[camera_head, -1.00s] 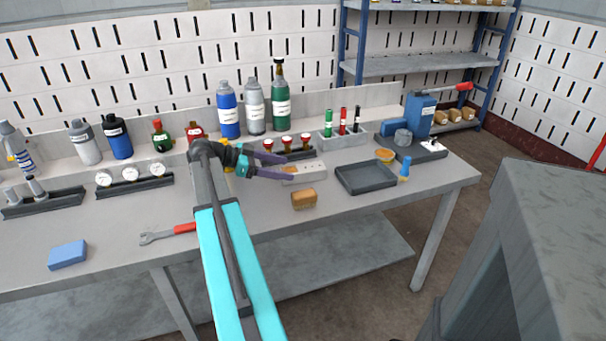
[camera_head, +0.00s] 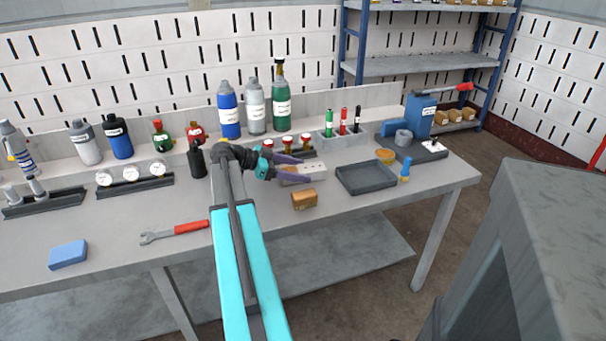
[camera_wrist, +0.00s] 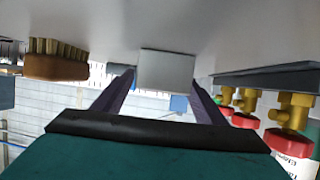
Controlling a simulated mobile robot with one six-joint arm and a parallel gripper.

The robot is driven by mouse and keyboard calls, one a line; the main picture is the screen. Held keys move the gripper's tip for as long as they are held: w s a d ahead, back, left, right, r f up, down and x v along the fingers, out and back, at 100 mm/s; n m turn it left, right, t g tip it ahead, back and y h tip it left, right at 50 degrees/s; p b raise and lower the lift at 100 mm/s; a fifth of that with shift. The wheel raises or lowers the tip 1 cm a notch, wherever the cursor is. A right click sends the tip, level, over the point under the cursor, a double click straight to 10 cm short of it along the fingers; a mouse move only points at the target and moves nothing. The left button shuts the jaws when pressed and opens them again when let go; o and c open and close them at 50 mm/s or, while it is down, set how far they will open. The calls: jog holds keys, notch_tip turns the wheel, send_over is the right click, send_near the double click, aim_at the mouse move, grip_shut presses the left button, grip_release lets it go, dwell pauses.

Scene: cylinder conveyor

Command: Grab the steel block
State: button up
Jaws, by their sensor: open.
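The steel block (camera_head: 316,170) is a light grey block with small dark holes on top, lying on the workbench. In the wrist view the block (camera_wrist: 166,68) shows as a plain grey face, centred between the two purple fingers. My gripper (camera_head: 304,167) is open, with one finger on the far side and one on the near side of the block's left part. The fingers partly cover the block in the head view. The gripper also shows in the wrist view (camera_wrist: 162,80). I cannot tell whether the fingers touch the block.
A wooden brush (camera_head: 304,199) lies close in front of the block. Red-capped brass valves (camera_head: 286,142) stand just behind. A dark tray (camera_head: 366,178) is to the right. A red-handled wrench (camera_head: 174,232) lies at the front left, with bare bench around it.

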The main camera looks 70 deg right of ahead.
jog(key=shift+x, duration=1)
jog(key=c, duration=1.4)
jog(key=shift+r, duration=0.2)
